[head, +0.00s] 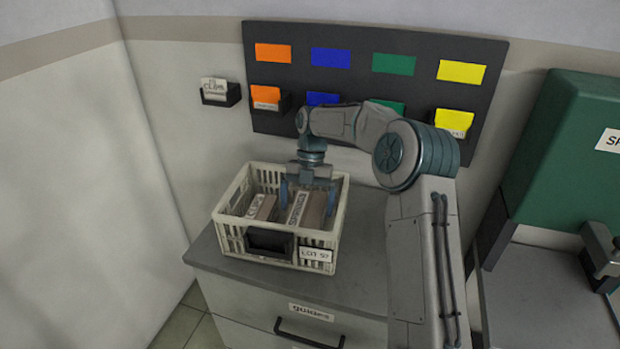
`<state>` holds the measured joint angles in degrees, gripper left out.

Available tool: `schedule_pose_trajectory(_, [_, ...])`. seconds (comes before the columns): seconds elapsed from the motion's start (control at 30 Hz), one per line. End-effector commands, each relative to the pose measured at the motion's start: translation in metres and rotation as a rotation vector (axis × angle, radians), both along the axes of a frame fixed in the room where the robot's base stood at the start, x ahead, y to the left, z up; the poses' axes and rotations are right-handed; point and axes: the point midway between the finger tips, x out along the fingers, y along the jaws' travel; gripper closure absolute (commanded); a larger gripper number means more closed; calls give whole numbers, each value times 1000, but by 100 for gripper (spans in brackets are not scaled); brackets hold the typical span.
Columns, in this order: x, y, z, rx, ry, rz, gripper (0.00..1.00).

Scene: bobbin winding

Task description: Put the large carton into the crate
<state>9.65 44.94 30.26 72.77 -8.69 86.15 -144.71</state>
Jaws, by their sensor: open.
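The cream slatted crate (229,238) stands on the cabinet top, with a dark front handle and a "LOT 57" label. Inside it are two brown cartons side by side. The larger-looking carton (312,213), with a white label that seems to read "SPRINGS", is on the right. A smaller carton (262,207) with a white label is on the left. My gripper (308,200) points down into the crate with its fingers apart, one on each side of the larger carton. The picture does not show whether the fingers touch it. The cartons' lower parts are hidden by the crate's front wall.
The grey cabinet top (365,260) is bare to the right of the crate. A dark wall board (350,72) with coloured cards and card holders hangs behind, beside a small card holder (220,92). A green machine (565,150) stands at the right.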

Motion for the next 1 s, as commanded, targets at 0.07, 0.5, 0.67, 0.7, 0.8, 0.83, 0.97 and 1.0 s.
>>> schedule_pose_trajectory(0.07, [7, -2, 14, 1, -5, -1, 1])
schedule_pose_trajectory(0.5, [30, -9, 74, 0, 0, 0, 1])
schedule_pose_trajectory(0.67, [32, -10, 81, 0, 0, 0, 1])
schedule_pose_trajectory(0.7, [33, -10, 82, 0, 0, 0, 1])
schedule_pose_trajectory(0.8, [32, -10, 84, -6, -1, -7, 1])
schedule_pose_trajectory(0.83, [31, -9, 85, -12, -4, -15, 1])
schedule_pose_trajectory(0.97, [18, -6, 98, -84, -30, -124, 1])
schedule_pose_trajectory(1.0, [11, -5, 104, -119, -43, -182, 1])
